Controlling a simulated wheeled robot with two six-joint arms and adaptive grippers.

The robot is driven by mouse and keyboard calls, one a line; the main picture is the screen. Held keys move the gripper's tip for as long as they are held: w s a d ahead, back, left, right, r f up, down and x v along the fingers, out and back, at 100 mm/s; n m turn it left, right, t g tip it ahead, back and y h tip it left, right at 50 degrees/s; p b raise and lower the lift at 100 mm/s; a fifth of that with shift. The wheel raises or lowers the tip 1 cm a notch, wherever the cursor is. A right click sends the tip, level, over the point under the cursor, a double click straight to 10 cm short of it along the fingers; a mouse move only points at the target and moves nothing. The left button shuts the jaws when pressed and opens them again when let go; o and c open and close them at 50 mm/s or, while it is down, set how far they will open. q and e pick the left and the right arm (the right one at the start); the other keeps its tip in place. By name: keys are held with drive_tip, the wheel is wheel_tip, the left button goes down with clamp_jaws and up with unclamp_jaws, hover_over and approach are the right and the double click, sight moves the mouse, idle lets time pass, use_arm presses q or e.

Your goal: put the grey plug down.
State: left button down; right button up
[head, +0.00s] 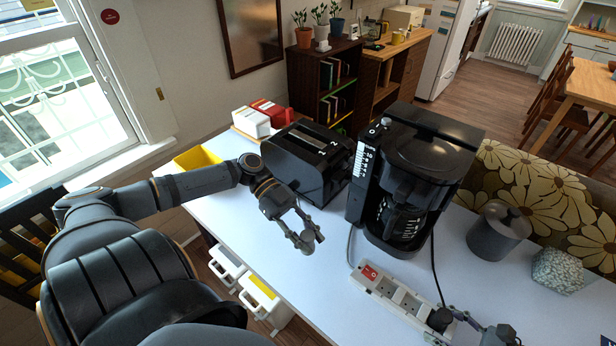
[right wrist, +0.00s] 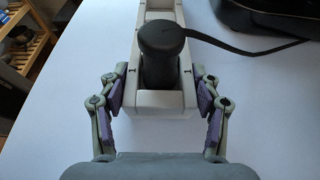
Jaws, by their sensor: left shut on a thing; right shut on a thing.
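My left gripper (head: 306,238) is shut on a small grey thing, which looks like the grey plug (head: 303,241), just in front of the toaster and above the white table. The fingers hide much of it. My right gripper (head: 458,325) is shut on the near end of the white power strip (head: 400,297); the right wrist view shows its purple pads on both sides of the strip (right wrist: 180,101). A black plug (head: 439,319) stands in the strip's near-end socket, also in the right wrist view (right wrist: 161,50). The sockets nearer the red switch (head: 369,273) look empty.
A black toaster (head: 300,158) and a black coffee maker (head: 415,180) stand behind the strip, with cords beside them. A dark lidded pot (head: 498,232) and a patterned block (head: 557,271) stand at right. The table (head: 270,250) is clear in front of the toaster.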

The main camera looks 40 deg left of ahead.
use_arm(q)
wheel_tip(320, 180, down, 9)
drive_tip(key=shift+f, duration=0.2)
idle(0.3)
drive_tip(key=c, duration=1)
unclamp_jaws()
drive_tip(key=v, duration=1.2)
